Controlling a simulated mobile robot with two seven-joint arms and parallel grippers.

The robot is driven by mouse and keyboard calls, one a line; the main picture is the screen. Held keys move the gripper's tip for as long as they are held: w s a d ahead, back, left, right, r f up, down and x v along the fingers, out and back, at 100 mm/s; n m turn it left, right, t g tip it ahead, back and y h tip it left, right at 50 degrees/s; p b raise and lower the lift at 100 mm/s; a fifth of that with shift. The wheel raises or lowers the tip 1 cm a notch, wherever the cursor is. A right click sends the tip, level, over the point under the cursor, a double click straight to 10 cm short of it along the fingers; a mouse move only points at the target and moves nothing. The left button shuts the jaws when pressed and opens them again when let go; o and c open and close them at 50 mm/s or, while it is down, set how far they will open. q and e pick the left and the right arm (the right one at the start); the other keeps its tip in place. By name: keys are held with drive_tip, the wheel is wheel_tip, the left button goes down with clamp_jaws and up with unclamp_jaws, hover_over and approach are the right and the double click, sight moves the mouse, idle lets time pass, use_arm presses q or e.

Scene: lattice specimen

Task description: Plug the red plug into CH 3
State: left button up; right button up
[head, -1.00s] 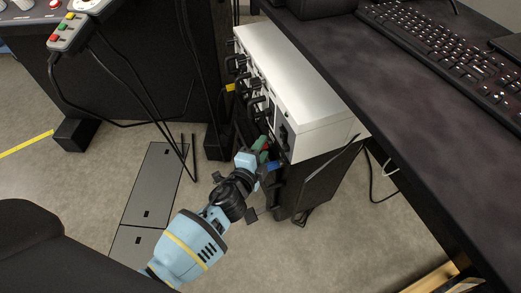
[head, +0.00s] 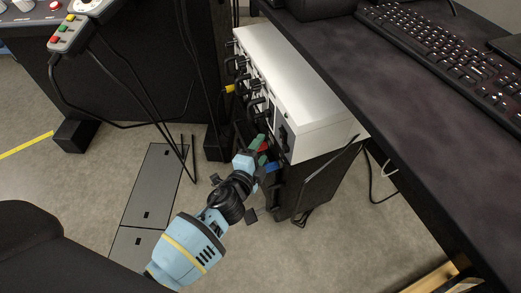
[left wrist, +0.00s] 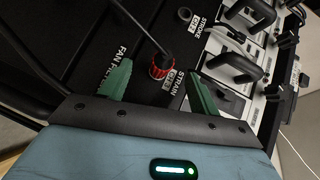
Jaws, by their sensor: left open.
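The red plug (left wrist: 161,66) shows in the left wrist view as a ribbed red collar with a dark cable running up from it. It is at the dark front panel, between the two green fingers of my left gripper (left wrist: 159,88). The fingers are apart, with a gap on each side of the plug. In the head view my left gripper (head: 260,150) is at the front of the silver-topped unit (head: 290,85), with a little red (head: 264,147) showing by its fingers. I cannot tell whether the plug is seated. No CH 3 label is clearly readable. My right gripper is out of view.
Dark handle-like parts (left wrist: 233,66) stick out from the light panel beside the plug. A blue part (head: 272,167) is close to my gripper. The desk (head: 400,110) with a keyboard (head: 450,60) overhangs on the right. Cables hang at the left.

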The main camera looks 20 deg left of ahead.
use_arm(q)
drive_tip(key=shift+s+a+r+p, duration=0.15)
drive_tip(key=shift+s+p, duration=0.2)
drive_tip(key=shift+s, duration=1)
drive_tip(key=shift+s+r, duration=0.2)
drive_tip(key=shift+s, duration=0.7)
drive_tip(key=shift+s, duration=0.1)
drive_tip(key=s+r+p, duration=0.1)
drive_tip(key=s, duration=0.6)
drive_tip(key=shift+s+a+r, duration=0.2)
drive_tip(key=shift+a, duration=0.1)
